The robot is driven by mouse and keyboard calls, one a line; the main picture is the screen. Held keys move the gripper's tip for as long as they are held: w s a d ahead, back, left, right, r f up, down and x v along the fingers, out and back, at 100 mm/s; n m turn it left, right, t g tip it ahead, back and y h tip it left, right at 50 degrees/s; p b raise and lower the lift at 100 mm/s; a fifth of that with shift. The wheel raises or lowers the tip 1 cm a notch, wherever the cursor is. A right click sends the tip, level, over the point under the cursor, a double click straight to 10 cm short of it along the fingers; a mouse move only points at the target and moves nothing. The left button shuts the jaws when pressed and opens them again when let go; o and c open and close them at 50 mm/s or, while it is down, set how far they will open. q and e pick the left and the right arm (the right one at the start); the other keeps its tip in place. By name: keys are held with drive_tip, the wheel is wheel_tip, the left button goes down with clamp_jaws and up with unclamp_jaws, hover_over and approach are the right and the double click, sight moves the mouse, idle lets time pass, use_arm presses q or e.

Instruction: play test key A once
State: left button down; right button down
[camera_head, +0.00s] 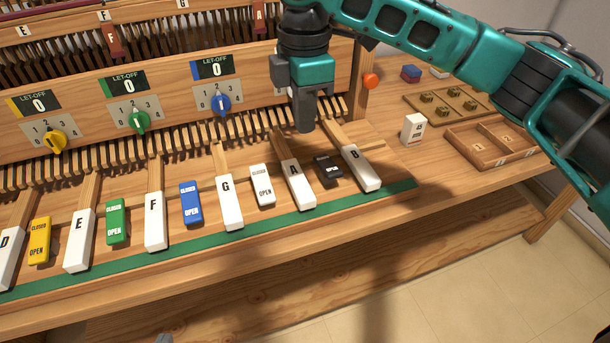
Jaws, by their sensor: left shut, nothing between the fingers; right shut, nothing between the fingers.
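Test key A (299,190) is a white key lettered A near the right end of the row, between keys G (231,206) and B (362,172). My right gripper (305,128), on the teal arm from the right, is shut and empty with its fingers pointing down. In the picture its tip lies just behind the white part of key A, over the wooden rear of the keys. It looks raised above them, but the exact height is hard to tell. Only a small grey tip of my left gripper (164,338) shows at the bottom edge, away from the keys.
A white closed/open slider (261,186) and a black one (327,170) flank key A. Yellow, green and blue sliders and keys D, E and F lie left. Let-off dials stand behind. A divided wooden tray (489,143) and a white block (413,130) sit right.

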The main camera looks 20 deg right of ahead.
sight(305, 190)
wheel_tip(305, 190, down, 14)
drive_tip(key=shift+b, duration=0.9)
drive_tip(key=shift+s+f+p, duration=0.1)
drive_tip(key=shift+f+p, duration=0.05)
drive_tip(key=shift+p, duration=0.15)
drive_tip(key=shift+f, duration=0.3)
drive_tip(key=shift+r, duration=0.15)
drive_tip(key=shift+r+p, duration=0.65)
drive_tip(key=shift+p, duration=0.7)
